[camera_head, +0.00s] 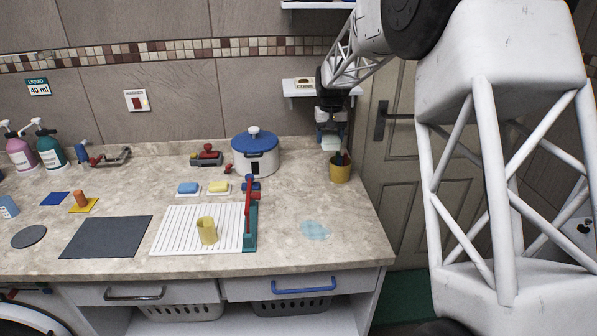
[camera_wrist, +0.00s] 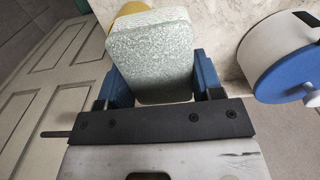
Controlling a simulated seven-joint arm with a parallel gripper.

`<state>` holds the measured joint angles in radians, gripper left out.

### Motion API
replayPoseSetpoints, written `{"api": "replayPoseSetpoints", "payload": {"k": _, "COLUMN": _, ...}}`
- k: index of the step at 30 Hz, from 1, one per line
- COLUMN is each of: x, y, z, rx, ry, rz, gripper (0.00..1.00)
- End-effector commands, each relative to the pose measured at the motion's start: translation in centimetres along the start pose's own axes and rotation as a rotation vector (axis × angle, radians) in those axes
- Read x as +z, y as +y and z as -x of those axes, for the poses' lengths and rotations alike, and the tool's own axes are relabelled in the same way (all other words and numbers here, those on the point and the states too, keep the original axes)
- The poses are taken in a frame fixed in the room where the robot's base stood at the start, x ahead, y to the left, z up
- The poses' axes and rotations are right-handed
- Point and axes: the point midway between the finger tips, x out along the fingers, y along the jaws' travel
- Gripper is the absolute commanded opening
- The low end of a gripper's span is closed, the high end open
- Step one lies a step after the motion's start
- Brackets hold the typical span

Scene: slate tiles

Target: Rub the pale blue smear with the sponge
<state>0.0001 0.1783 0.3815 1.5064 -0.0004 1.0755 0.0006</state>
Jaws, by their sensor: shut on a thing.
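My gripper (camera_head: 332,133) is at the back right of the counter, raised above the yellow cup. In the wrist view its blue fingers (camera_wrist: 160,82) are shut on a pale green speckled sponge (camera_wrist: 152,50), one finger on each side. The sponge (camera_head: 331,143) also shows small below the gripper in the head view. The pale blue smear (camera_head: 315,230) lies on the counter near its right front part, uncovered and well in front of the sponge. The smear is not in the wrist view.
The yellow cup (camera_head: 340,172) holds some tools. A white pot with a blue lid (camera_head: 254,142) stands to its left. The counter around the smear is clear.

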Motion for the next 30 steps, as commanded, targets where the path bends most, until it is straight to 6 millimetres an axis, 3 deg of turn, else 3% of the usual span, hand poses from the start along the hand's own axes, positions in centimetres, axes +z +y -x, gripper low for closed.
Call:
{"api": "replayPoseSetpoints", "payload": {"k": 20, "x": 0.6, "y": -0.1, "z": -0.2, "rx": 0.000, "ry": 0.001, "rz": 0.024, "gripper": 0.41}}
{"api": "replayPoseSetpoints", "payload": {"k": 26, "x": 3.0, "y": -0.4, "z": -1.0, "rx": 0.000, "ry": -0.001, "rz": 0.113, "gripper": 0.41}}
{"api": "replayPoseSetpoints", "payload": {"k": 30, "x": 5.8, "y": -0.8, "z": -1.9, "rx": 0.000, "ry": -0.001, "rz": 0.219, "gripper": 0.41}}
